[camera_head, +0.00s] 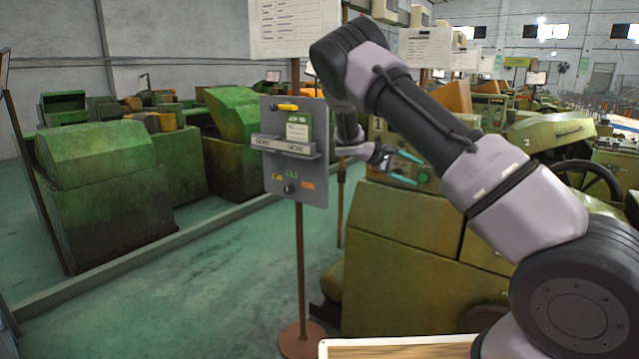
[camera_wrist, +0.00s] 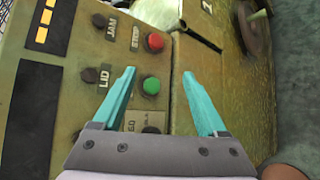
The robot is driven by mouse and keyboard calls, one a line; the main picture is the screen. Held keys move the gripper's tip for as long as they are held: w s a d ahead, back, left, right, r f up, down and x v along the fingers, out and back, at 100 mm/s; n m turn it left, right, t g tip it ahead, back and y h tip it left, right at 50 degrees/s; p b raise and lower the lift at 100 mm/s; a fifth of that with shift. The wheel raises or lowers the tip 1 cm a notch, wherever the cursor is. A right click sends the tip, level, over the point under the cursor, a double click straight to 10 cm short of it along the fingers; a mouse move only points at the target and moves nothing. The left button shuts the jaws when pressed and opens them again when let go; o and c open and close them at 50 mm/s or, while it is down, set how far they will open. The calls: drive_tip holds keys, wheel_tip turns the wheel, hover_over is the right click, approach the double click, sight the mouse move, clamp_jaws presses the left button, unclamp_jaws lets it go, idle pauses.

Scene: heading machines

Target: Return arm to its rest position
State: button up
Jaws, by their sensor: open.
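My gripper (camera_head: 408,166) is at the end of my bent arm, in front of a green machine's control panel (camera_head: 412,172). In the wrist view my gripper (camera_wrist: 160,88) has two teal fingers spread apart with nothing between them. The same panel shows there with a red button (camera_wrist: 154,42), a green button (camera_wrist: 151,85) and black knobs beside labels such as STOP, JAM and LID. The fingers appear just in front of the panel; whether they touch it I cannot tell.
A grey board (camera_head: 300,195) with a holder and cards stands on a brown pole left of my gripper. The yellow-green machine (camera_head: 400,260) is below my arm. A wooden-topped surface (camera_head: 400,348) is at the bottom. Green floor (camera_head: 200,290) is open at left.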

drive_tip(key=s+d+r+m+g+y, duration=0.2)
drive_tip(key=s+d+r+m+y, duration=0.15)
drive_tip(key=s+r+y, duration=0.4)
drive_tip(key=s+a+r+m+t+y, duration=0.2)
drive_tip(key=s+r, duration=0.3)
drive_tip(key=s, duration=0.5)
drive_tip(key=s+a+r+m+t+y, duration=0.2)
drive_tip(key=s+a+r+t+y, duration=0.1)
drive_tip(key=s, duration=0.8)
drive_tip(key=s+a+r+m+t+y, duration=0.2)
drive_tip(key=s+r, duration=0.4)
drive_tip(key=s, duration=0.4)
drive_tip(key=shift+s+a+r+m, duration=0.35)
drive_tip(key=shift+a+m, duration=0.1)
drive_tip(key=shift+a, duration=0.1)
drive_tip(key=shift+c, duration=0.3)
